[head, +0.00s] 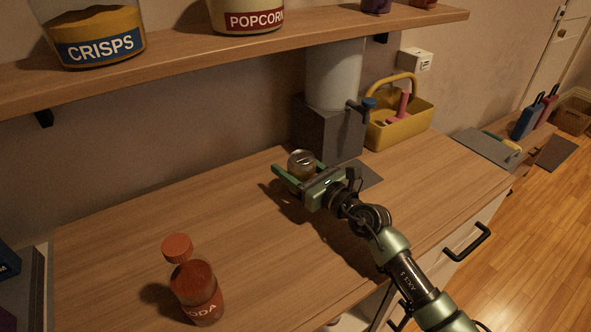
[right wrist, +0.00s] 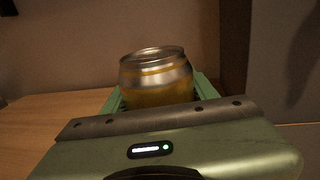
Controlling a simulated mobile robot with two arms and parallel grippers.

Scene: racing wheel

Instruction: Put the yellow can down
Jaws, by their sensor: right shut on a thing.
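The yellow can (head: 301,163) has a silver top and stands upright between the fingers of my right gripper (head: 296,180), over the wooden counter towards the back wall. In the right wrist view the can (right wrist: 156,80) sits behind the gripper's palm, between the green fingers (right wrist: 205,88). The right gripper is shut on it. The can's lower part is hidden by the gripper, so I cannot tell whether it touches the counter (head: 150,230). My left gripper is not in view.
A red soda bottle (head: 194,285) stands at the front left of the counter. A grey dispenser (head: 328,130) and a yellow caddy (head: 402,125) stand behind and right of the can. A shelf (head: 190,62) with jars hangs above. The counter's middle left is clear.

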